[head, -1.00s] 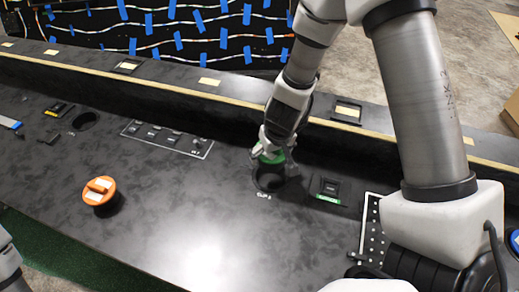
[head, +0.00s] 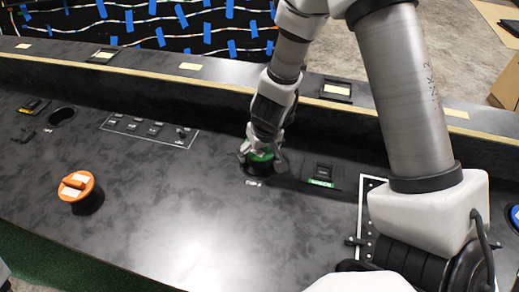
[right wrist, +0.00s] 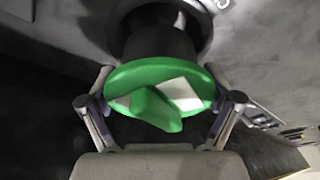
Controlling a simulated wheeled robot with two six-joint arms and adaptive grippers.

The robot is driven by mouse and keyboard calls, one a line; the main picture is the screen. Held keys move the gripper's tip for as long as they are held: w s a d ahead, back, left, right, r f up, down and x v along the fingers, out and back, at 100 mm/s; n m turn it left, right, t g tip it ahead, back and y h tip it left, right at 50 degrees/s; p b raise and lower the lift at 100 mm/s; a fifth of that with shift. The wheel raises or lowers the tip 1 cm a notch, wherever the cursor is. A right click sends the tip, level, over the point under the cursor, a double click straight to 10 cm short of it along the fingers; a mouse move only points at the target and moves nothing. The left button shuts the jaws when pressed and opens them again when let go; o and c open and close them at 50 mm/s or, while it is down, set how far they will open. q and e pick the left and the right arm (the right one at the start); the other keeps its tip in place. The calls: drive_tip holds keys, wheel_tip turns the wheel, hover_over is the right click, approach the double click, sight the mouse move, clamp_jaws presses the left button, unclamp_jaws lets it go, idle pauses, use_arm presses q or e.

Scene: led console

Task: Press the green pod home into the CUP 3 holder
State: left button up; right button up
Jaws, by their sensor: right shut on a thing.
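The green pod (head: 259,156) is in my right gripper (head: 261,158), with its lid just above the CUP 3 holder (head: 253,173). In the right wrist view, the two fingers of my right gripper (right wrist: 164,108) are shut on opposite sides of the pod's round green lid (right wrist: 155,112). The pod's black body (right wrist: 158,46) runs from the lid to the dark round holder opening (right wrist: 200,20). It looks lined up with the holder and partly in it, but its lower end is hidden. My left gripper is out of view.
An orange-topped knob or pod (head: 77,187) stands at the left of the black console. An empty round hole (head: 62,116) is at the far left. A green-labelled switch panel (head: 322,175) is close on the right. The console's front middle is clear.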

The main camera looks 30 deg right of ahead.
drive_tip(key=shift+f+b, duration=1.3)
drive_tip(key=shift+f, duration=0.2)
idle(0.6)
drive_tip(key=o, duration=0.8)
drive_tip(key=shift+r, duration=0.1)
drive_tip(key=shift+v, duration=6)
